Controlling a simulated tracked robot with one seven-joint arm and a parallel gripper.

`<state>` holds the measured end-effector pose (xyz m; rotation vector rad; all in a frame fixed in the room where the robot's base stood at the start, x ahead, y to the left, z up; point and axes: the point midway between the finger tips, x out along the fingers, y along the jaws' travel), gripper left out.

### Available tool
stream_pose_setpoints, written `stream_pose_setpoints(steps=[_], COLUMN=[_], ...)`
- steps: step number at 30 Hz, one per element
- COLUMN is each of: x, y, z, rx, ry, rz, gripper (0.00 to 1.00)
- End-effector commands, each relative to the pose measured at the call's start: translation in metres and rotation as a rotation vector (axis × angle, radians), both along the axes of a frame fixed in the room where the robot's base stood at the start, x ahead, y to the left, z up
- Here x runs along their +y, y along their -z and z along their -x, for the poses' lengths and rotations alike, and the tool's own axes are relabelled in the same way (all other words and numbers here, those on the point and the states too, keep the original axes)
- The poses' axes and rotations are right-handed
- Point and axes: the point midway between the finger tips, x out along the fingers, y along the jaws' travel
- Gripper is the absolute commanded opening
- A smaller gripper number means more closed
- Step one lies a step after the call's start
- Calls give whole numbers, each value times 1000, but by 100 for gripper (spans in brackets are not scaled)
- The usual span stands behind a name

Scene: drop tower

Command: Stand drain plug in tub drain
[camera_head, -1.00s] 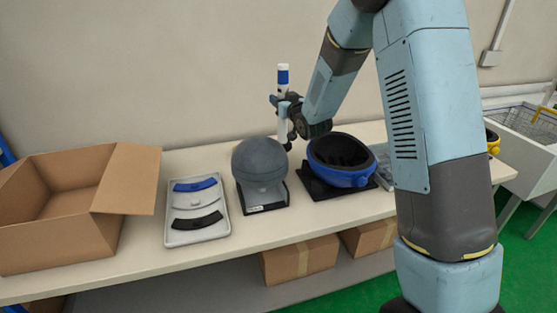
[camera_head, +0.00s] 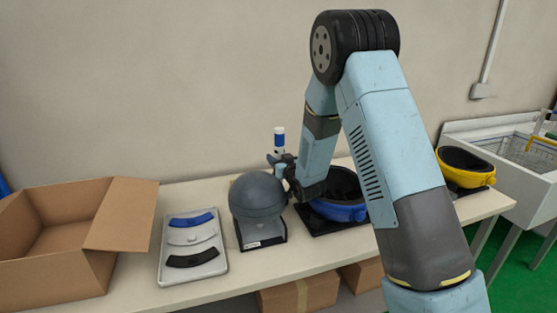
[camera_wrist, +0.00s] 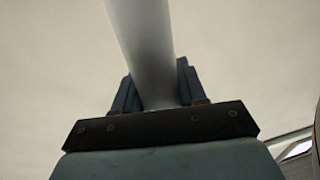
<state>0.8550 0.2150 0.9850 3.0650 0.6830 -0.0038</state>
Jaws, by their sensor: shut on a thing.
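My gripper (camera_head: 281,163) is shut on a white upright tube with a blue band (camera_head: 279,139), probably the drain plug. It holds the tube behind the grey dome, near the blue helmet-like shell. In the wrist view the pale tube (camera_wrist: 143,50) rises from between the two fingers (camera_wrist: 156,95), leaning slightly. The lower end of the tube is hidden. The white tub (camera_head: 522,183) stands at the far right, well away from my gripper. Its drain cannot be seen.
On the bench (camera_head: 300,257) are an open cardboard box (camera_head: 60,263), a grey tray (camera_head: 215,267) with curved pieces, the grey dome (camera_head: 257,196), the blue shell (camera_head: 340,211) and a yellow shell (camera_head: 470,178). A wire basket (camera_head: 530,152) is at the tub.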

Motion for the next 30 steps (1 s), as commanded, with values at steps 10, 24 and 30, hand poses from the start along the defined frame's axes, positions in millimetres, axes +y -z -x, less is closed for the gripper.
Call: stream_pose_setpoints(steps=[10, 24, 30], x=[0, -4, -19], y=[1, 0, -1], z=[0, 7, 37], rx=[0, 0, 1], ry=[0, 1, 2], rz=[0, 0, 0], gripper=[59, 67, 67])
